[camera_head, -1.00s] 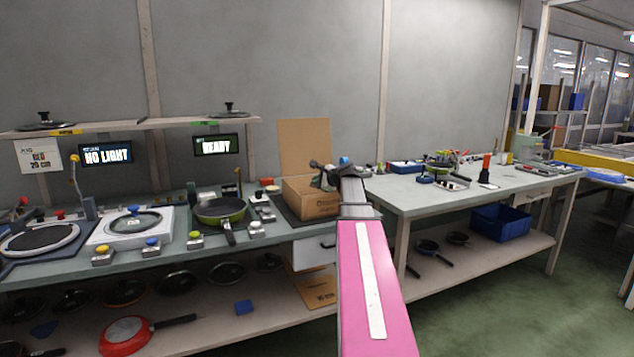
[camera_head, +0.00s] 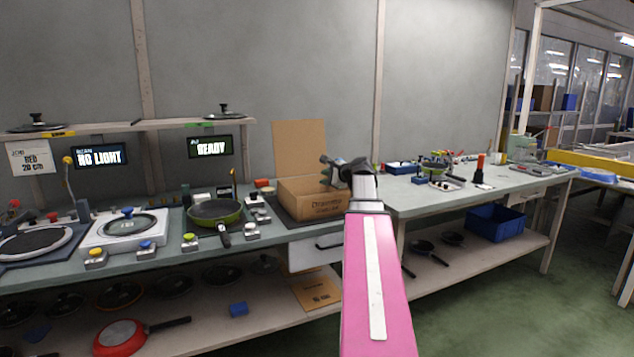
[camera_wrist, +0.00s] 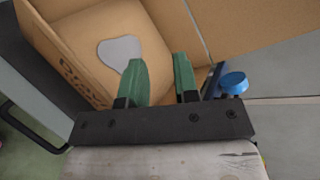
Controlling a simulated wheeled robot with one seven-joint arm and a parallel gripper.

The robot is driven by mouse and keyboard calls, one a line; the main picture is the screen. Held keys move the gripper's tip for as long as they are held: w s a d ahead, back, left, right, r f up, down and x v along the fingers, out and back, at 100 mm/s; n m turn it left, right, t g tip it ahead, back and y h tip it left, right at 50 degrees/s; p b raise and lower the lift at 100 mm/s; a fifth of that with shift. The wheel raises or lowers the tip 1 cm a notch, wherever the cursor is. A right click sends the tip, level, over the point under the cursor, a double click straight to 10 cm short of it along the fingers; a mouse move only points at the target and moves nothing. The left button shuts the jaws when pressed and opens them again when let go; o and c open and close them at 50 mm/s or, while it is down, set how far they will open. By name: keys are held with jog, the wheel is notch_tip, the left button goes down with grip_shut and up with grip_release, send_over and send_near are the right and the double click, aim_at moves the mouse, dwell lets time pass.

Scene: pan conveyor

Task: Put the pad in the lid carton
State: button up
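The lid carton (camera_head: 312,208) is an open brown cardboard box with a raised back flap, standing on the bench in the head view. Its printed wall (camera_wrist: 66,62) and inside also show in the wrist view. A flat grey rounded piece, which looks like the pad (camera_wrist: 118,50), lies inside the carton. My gripper (camera_wrist: 160,76) is above the carton's opening with its two green fingers apart and nothing seen between them. In the head view my gripper (camera_head: 326,168) is over the carton's right part. The pad is hidden there by the carton wall.
A blue knob (camera_wrist: 233,82) is close to the right finger in the wrist view. A green pan (camera_head: 215,212) and button boxes stand left of the carton. Another bench (camera_head: 420,200) with tools stands to the right. The shelf below holds pans and lids.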

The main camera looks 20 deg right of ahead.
jog(key=shift+v, duration=1.9)
